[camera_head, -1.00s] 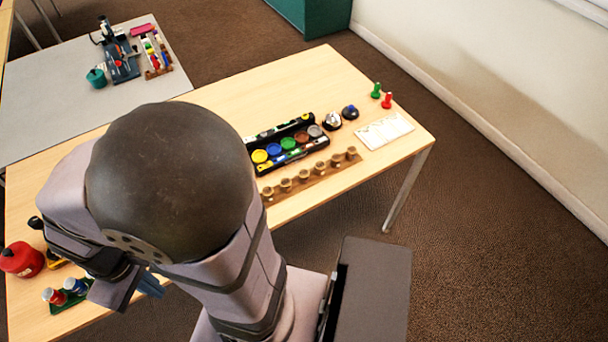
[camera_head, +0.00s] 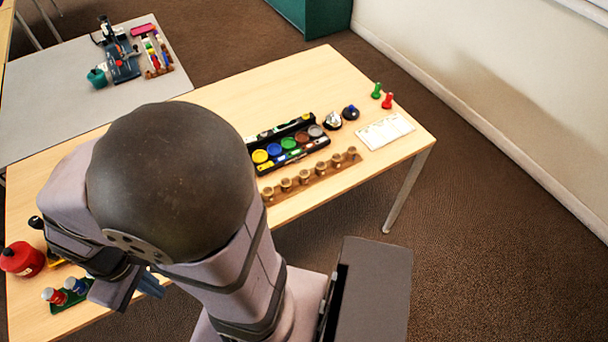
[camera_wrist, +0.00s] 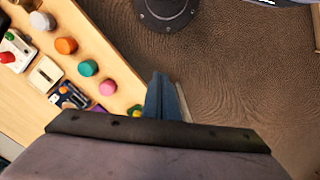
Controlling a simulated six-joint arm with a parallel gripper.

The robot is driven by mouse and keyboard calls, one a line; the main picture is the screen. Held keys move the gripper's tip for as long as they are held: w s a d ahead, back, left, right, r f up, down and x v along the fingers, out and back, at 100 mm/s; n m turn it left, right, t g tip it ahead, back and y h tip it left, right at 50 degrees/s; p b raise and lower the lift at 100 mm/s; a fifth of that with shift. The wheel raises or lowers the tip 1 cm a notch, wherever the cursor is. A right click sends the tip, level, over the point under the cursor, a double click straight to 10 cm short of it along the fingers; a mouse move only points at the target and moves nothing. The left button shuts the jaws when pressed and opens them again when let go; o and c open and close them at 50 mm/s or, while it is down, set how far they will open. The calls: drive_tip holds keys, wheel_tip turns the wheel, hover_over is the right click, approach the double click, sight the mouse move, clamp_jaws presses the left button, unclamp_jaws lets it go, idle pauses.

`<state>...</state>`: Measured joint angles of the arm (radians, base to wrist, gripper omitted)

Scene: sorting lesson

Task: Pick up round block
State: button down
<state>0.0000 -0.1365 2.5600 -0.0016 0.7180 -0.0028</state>
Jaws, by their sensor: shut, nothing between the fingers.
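In the wrist view, several round coloured pieces stand in a row near the table edge: an orange one (camera_wrist: 66,45), a teal one (camera_wrist: 88,68) and a pink one (camera_wrist: 108,88). I cannot tell which is the round block. My gripper (camera_wrist: 163,95) is shut and empty, its blue fingers over the floor just past the table edge, apart from the pieces. In the head view my gripper (camera_head: 151,286) is mostly hidden behind my arm, at the front left of the table. A wooden strip (camera_head: 328,177) there holds several small brown cylinders.
A black tray of coloured discs (camera_head: 288,148) lies behind the strip. A white card (camera_head: 384,131) and green (camera_head: 376,91) and red (camera_head: 387,101) pegs are at the right. A red container (camera_head: 22,259) stands at the left. The table's back middle is clear.

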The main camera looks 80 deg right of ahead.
drive_tip(key=c, duration=1.3)
unclamp_jaws()
drive_tip(key=shift+c, duration=0.2)
